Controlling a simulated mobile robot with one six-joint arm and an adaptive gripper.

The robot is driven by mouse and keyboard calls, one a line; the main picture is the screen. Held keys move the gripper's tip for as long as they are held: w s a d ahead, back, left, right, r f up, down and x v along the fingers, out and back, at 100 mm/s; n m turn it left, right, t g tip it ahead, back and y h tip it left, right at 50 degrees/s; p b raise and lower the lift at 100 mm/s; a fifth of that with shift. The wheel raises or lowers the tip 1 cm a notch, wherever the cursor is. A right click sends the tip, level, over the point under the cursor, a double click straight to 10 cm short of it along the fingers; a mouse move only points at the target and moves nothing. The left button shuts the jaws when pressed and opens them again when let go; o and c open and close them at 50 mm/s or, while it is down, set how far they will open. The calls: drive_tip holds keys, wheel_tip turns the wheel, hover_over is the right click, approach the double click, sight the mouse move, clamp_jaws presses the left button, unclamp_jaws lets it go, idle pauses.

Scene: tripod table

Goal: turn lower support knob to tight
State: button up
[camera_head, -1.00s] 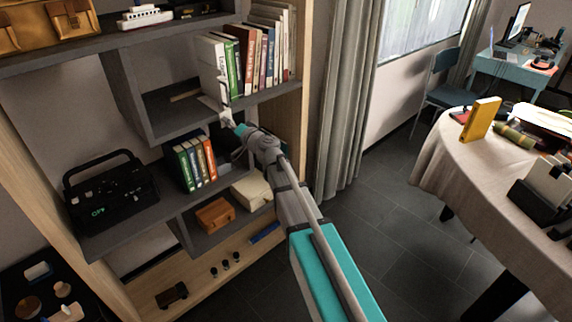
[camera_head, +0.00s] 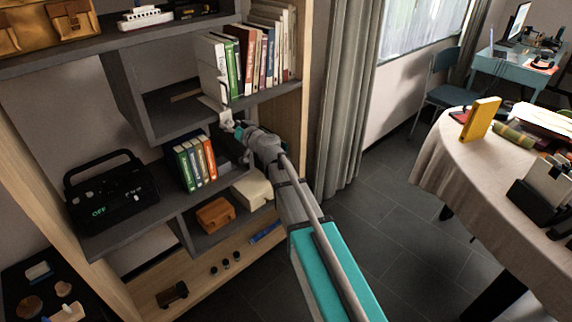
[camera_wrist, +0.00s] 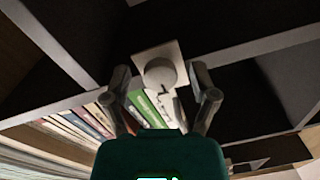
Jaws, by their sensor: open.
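A grey round knob (camera_wrist: 160,73) sits on a pale square plate (camera_wrist: 150,60) against the dark shelf underside in the wrist view. In the head view a pale plate (camera_head: 209,104) shows at the shelf edge, just beyond my gripper (camera_head: 228,127); the knob is too small there to make out. In the wrist view the two fingers of my gripper (camera_wrist: 160,80) are spread apart, one on each side of the knob, with gaps visible. Nothing is held. I cannot tell how deep the fingertips reach beside the knob or whether it is tight.
Upright books (camera_head: 248,58) stand on the shelf above my gripper, and more books (camera_head: 190,162) stand on the shelf below it. A black radio (camera_head: 110,192) with a green "OFF" display is on the left. A round clothed table (camera_head: 470,165) stands right of my arm.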

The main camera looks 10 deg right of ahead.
drive_tip(key=shift+n, duration=0.7)
drive_tip(key=shift+s+d+n, duration=0.15)
drive_tip(key=shift+s+n, duration=0.1)
drive_tip(key=shift+n, duration=0.05)
drive_tip(key=s+d+r+m+g+h+p, duration=0.1)
drive_tip(key=s+d+g+h+p, duration=0.2)
drive_tip(key=s+d+g+p, duration=0.3)
drive_tip(key=s+d+r+m+g+h+p, duration=0.2)
drive_tip(key=s+d+g+h+p, duration=0.2)
drive_tip(key=s+p, duration=1.1)
drive_tip(key=s+d+g, duration=0.2)
drive_tip(key=s+g, duration=0.1)
drive_tip(key=s, duration=0.4)
drive_tip(key=shift+d+r, duration=0.3)
